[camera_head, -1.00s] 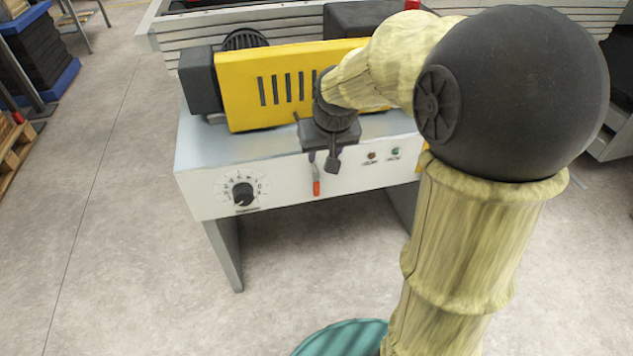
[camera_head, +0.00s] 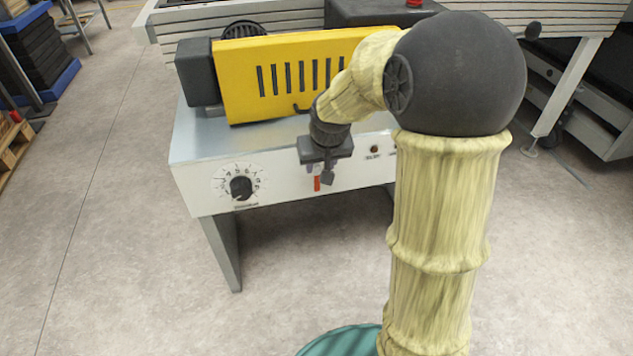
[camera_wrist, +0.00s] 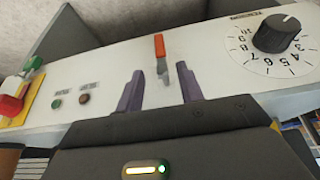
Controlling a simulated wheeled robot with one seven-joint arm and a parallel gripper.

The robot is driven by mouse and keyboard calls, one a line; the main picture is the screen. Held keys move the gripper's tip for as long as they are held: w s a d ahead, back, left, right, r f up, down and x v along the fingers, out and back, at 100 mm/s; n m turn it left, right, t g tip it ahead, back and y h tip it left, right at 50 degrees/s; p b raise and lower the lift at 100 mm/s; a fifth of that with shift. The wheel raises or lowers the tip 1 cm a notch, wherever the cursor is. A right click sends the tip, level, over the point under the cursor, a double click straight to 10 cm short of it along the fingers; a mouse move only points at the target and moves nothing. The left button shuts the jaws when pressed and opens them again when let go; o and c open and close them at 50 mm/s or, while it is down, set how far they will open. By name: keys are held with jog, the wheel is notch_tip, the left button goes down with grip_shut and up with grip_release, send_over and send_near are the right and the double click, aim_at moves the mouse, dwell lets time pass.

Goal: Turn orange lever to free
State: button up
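The orange lever (camera_wrist: 159,45) is on the white front panel. Its orange grip and metal stem show in the wrist view, with the grip pointing to the top of that picture. In the head view the orange lever (camera_head: 317,184) hangs downward, partly hidden by my gripper (camera_head: 327,176). My gripper (camera_wrist: 160,69) is open, with its two purple fingers apart and nothing held. In the wrist view the lever's stem lies about midway between the fingertips, with the grip beyond them. I cannot tell whether a finger touches it. No "free" label is readable.
A black numbered dial (camera_head: 241,188) is on the panel left of the lever; it also shows in the wrist view (camera_wrist: 276,33). Two small indicators (camera_wrist: 84,98) and a red-and-green switch on yellow (camera_wrist: 18,90) sit on the other side. A yellow slotted guard (camera_head: 290,75) stands above.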

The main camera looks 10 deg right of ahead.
aim_at(317, 174)
jog(key=b+x, duration=0.2)
jog(key=x, duration=0.5)
jog(key=shift+w+a+f+b, duration=0.1)
jog(key=shift+w+f+b, duration=0.05)
jog(key=shift+f+b, duration=0.2)
jog(key=shift+r, duration=0.1)
grip_shut()
